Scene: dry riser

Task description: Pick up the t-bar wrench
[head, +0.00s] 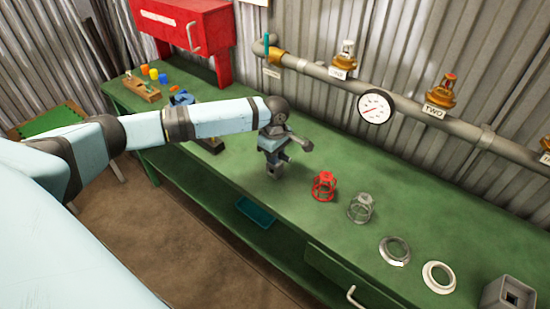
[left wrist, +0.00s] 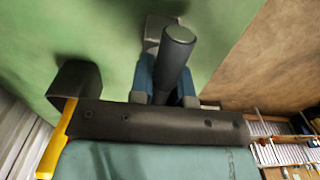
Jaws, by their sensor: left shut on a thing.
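My left gripper (head: 274,158) points down over the green bench. It is shut on the t-bar wrench (head: 301,144), whose dark round handle sticks out to the right of the fingers in the head view. In the left wrist view the handle (left wrist: 178,48) lies between the blue fingers of the gripper (left wrist: 168,85), with a grey block-like end beyond it. The wrench's lower end is close to the bench top; I cannot tell whether it touches. The fingers hide part of the wrench. My right gripper is not in view.
A pipe with a gauge (head: 375,107) runs behind. A red cabinet (head: 185,28) is at back left.

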